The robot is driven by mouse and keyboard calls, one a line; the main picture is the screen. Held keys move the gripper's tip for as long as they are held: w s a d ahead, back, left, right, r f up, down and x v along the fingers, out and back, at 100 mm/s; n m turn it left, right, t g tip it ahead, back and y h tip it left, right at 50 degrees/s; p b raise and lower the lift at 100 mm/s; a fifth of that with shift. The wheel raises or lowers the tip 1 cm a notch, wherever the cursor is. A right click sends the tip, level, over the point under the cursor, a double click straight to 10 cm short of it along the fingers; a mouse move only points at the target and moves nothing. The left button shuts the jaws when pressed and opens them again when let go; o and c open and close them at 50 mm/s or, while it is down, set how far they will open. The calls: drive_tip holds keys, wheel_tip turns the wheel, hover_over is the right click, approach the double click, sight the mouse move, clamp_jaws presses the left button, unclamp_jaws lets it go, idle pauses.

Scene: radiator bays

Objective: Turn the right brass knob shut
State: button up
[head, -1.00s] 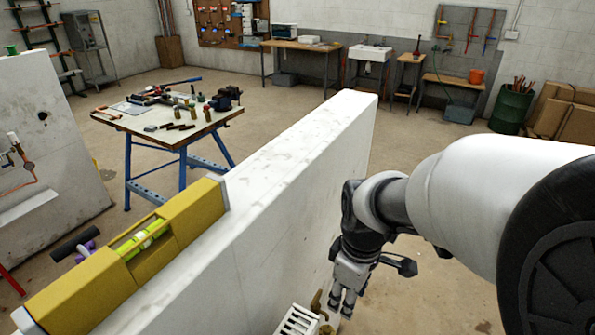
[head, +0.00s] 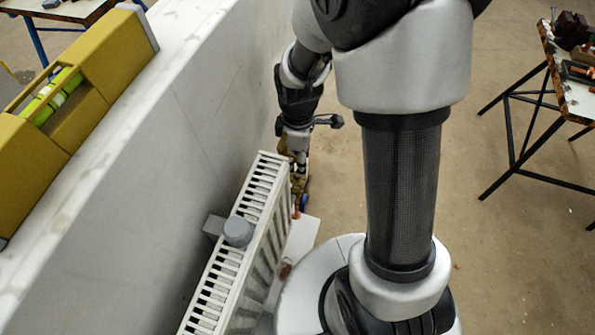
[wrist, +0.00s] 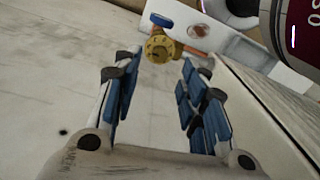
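A round brass knob (wrist: 158,48) with a dial-like face shows in the wrist view, on a brass valve with a blue handle (wrist: 161,20). My gripper (wrist: 157,72) is open, its blue-padded fingers apart on either side of the view. The knob appears in the gap, around or just beyond the fingertips; no contact is visible. In the head view my gripper (head: 297,158) points down at the far end of the white radiator (head: 262,195). Brass parts there (head: 298,178) are partly hidden by the gripper. I cannot tell the knob's turn position.
A white wall (head: 190,110) runs along the radiator's left, with a yellow spirit level (head: 95,60) on its top. A grey cap (head: 237,231) sits over the radiator. A workbench (head: 575,85) stands at the right. Floor is clear between.

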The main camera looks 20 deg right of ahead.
wheel_tip(320, 180, down, 6)
drive_tip(key=shift+f+b, duration=0.1)
drive_tip(key=shift+b, duration=0.7)
drive_tip(key=shift+c, duration=0.3)
clamp_jaws()
